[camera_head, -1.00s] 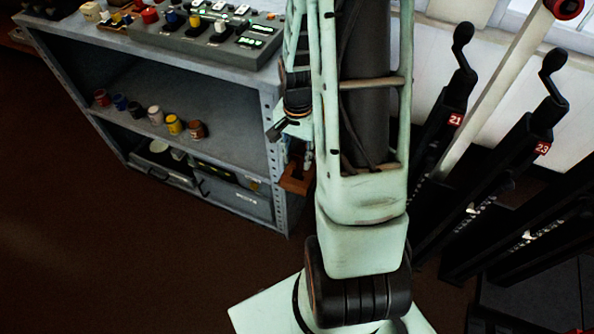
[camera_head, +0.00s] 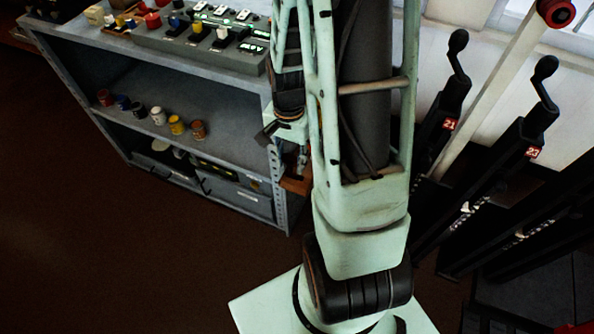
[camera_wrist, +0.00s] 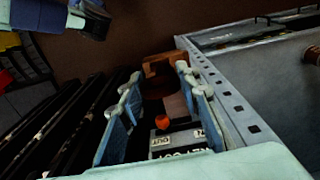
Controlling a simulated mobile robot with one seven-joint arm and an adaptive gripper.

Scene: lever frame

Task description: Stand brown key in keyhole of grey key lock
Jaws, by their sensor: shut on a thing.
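In the wrist view my gripper (camera_wrist: 157,80) has its two pale blue fingers on either side of a reddish-brown piece (camera_wrist: 176,107), which looks like the brown key. The fingers hide much of it, and its full shape cannot be made out. No keyhole can be made out. In the head view my arm hides most of the gripper, beside the shelf corner.
A brown bracket (camera_wrist: 158,66) is at the side of the grey metal shelf (camera_head: 278,190). A console (camera_head: 215,42) with coloured knobs stands on the shelf top. Several small pots (camera_head: 158,116) stand below. Black levers (camera_head: 455,85) rise at the right. The floor at left is clear.

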